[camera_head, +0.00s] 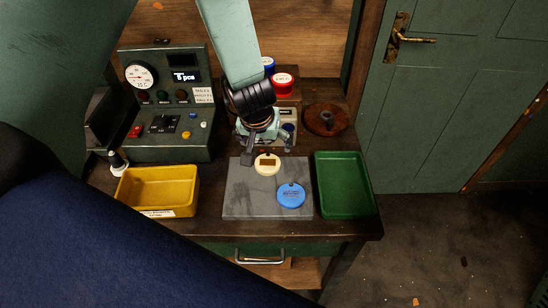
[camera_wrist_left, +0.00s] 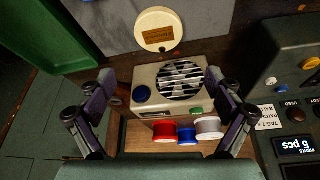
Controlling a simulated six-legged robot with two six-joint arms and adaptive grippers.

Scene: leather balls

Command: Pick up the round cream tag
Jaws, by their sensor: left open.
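The round cream tag (camera_head: 267,159) lies flat on the far part of a grey slab (camera_head: 240,200). It has a brown rectangular label and a small hole at its edge. In the left wrist view the cream tag (camera_wrist_left: 152,18) shows at the top middle, beyond the fingertips. My left gripper (camera_head: 267,153) is open and empty, pointing down near the tag's far side; I cannot tell its exact height above it. In the left wrist view its two fingers (camera_wrist_left: 160,78) are spread wide, with nothing between them. My right gripper is not in view.
A blue round tag (camera_head: 291,196) lies on the slab's near right. A yellow tray (camera_head: 185,177) stands left, a green tray (camera_head: 345,185) right. Behind are a control panel (camera_head: 165,115), a small box with a round grille (camera_wrist_left: 145,75), a red spool (camera_head: 284,80) and a brown disc (camera_head: 325,120).

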